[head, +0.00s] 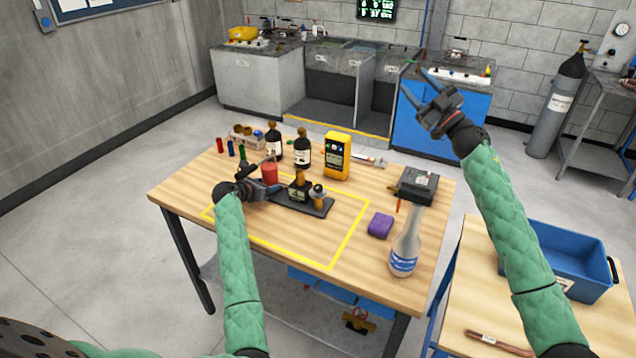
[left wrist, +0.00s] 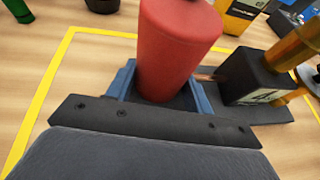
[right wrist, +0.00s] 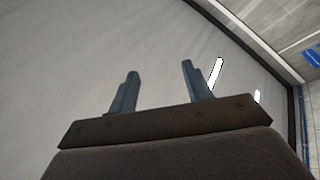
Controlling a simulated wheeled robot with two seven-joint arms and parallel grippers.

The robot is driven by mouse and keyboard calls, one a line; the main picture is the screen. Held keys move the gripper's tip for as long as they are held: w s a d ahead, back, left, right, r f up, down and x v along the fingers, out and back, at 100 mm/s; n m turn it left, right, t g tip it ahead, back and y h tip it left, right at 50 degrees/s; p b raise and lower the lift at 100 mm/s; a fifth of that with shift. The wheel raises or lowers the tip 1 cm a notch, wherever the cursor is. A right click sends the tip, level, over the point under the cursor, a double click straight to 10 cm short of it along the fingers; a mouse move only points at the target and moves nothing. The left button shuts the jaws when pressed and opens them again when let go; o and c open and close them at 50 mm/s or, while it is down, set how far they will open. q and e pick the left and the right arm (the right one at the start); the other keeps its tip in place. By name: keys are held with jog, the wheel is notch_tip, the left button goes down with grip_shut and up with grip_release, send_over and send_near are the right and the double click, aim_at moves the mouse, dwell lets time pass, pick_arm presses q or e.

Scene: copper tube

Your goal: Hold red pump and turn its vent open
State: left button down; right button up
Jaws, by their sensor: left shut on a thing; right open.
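The red pump (head: 269,173) stands upright at the left end of a dark base plate (head: 318,208) on the wooden table. In the left wrist view the red cylinder (left wrist: 172,45) sits between the blue jaws of my left gripper (left wrist: 158,82), which is shut on it. Beside it on the plate are a black block (head: 298,192) with a brass top and a small brass fitting (head: 317,194). I cannot tell which part is the vent. My right gripper (head: 422,92) is open and empty, raised well above the floor beyond the table; its spread jaws show in the right wrist view (right wrist: 158,88).
A yellow outline (head: 345,240) surrounds the plate. Behind stand dark bottles (head: 303,152) and a yellow meter (head: 337,156). To the right are a purple sponge (head: 380,225), a clear bottle (head: 405,250) and a black box (head: 418,184). A blue bin (head: 560,270) stands on the side table.

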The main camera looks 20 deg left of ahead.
jog(key=s+a+r+n+g, duration=0.5)
jog(key=s+a+g, duration=0.3)
jog(key=a, duration=0.4)
jog(key=s+a+r+n+g, duration=0.4)
jog(key=s+a+n+g, duration=0.2)
jog(key=s+a, duration=0.45)
jog(key=s+a+f+n+g+h, duration=0.5)
jog(key=s+a, duration=0.3)
jog(key=a, duration=0.3)
jog(key=n+t+h, duration=0.2)
jog(key=t+h, duration=0.7)
jog(key=h, duration=0.7)
send_over(318, 186)
notch_tip(318, 186, down, 25)
notch_tip(318, 186, down, 11)
jog(key=shift+s+f, duration=0.1)
